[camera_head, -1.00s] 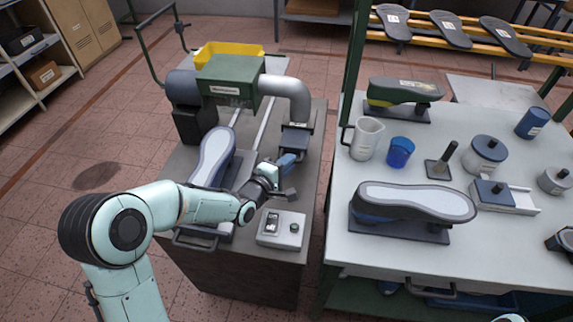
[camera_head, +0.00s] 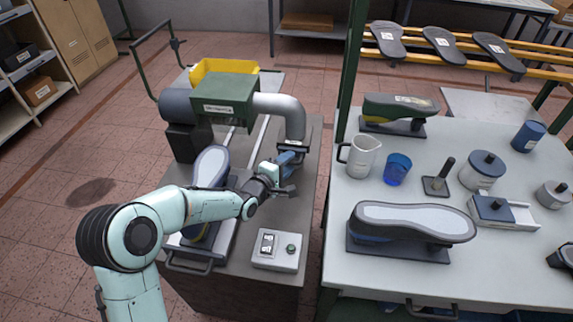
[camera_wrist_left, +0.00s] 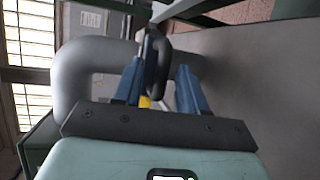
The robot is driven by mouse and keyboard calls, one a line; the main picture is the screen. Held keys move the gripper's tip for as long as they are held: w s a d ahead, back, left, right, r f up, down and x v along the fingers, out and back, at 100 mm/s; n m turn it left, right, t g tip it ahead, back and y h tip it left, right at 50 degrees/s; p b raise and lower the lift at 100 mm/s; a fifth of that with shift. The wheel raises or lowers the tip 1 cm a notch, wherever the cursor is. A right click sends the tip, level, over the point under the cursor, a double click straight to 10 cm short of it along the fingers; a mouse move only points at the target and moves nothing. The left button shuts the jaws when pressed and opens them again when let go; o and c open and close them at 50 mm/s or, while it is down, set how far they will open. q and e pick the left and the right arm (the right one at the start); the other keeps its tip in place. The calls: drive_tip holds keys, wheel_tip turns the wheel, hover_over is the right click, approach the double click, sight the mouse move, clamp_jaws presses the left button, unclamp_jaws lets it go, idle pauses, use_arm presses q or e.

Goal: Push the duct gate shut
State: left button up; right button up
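The duct gate (camera_head: 291,146) is a dark plate with a slot frame at the lower end of the grey duct pipe (camera_head: 285,107), on the machine bench. Little of the plate shows in front of the pipe. My left gripper (camera_head: 289,160) is at its near side, blue fingers pointing at it. In the left wrist view, the fingers of the left gripper (camera_wrist_left: 160,85) stand apart, with a dark looped handle (camera_wrist_left: 157,62) between or just beyond their tips. I cannot tell whether they touch it. My right gripper is out of view.
A switch box (camera_head: 278,250) sits at the front of the bench (camera_head: 250,290). The white table (camera_head: 400,285) to the right holds a jug (camera_head: 363,157), a blue cup (camera_head: 397,169) and another last (camera_head: 415,220).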

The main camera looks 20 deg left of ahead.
use_arm(q)
drive_tip(key=v, duration=1.3)
drive_tip(key=shift+s, duration=0.2)
drive_tip(key=shift+f, duration=0.1)
